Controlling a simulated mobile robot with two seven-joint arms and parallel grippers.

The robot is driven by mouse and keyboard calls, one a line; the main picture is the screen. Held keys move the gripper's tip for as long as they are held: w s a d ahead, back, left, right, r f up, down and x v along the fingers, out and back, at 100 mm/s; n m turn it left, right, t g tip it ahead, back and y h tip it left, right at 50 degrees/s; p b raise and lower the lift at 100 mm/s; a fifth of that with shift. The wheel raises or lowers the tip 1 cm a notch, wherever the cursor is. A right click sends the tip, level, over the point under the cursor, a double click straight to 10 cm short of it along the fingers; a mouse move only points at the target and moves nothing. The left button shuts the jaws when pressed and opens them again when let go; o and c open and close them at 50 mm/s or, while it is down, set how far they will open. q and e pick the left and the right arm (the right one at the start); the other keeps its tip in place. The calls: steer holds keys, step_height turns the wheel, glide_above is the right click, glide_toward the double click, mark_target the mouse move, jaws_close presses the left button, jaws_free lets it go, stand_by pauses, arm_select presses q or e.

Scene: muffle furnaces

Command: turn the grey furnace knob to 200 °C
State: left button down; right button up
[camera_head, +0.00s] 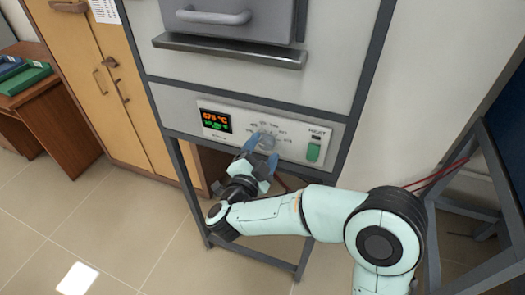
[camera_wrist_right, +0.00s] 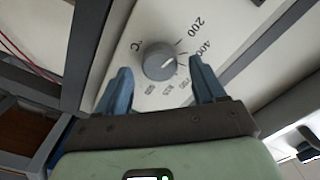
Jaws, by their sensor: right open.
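The grey furnace knob (camera_head: 266,140) is on the furnace's light control panel. It shows in the wrist view as a round grey dial (camera_wrist_right: 159,62), with a pale mark pointing toward the upper right, roughly on the side of the printed 400. The 200 mark (camera_wrist_right: 195,28) is printed further up. My right gripper (camera_head: 262,153) is in front of the knob with its blue fingers apart. In the wrist view the open fingers (camera_wrist_right: 160,76) stand on both sides of the knob, with gaps visible beside it. The display (camera_head: 216,121) appears to read 675 °C. My left gripper is out of view.
A green switch (camera_head: 313,152) labelled HEAT is right of the knob. The furnace door (camera_head: 235,18) with its handle is above, over a protruding ledge (camera_head: 230,50). Grey frame legs stand below the panel. A wooden cabinet (camera_head: 95,75) is at left.

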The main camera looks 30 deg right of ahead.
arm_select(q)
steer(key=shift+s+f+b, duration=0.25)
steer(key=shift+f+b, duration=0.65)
arm_select(e)
steer(key=v, duration=1.3)
steer(key=shift+s, duration=0.15)
steer(key=shift+a, duration=0.1)
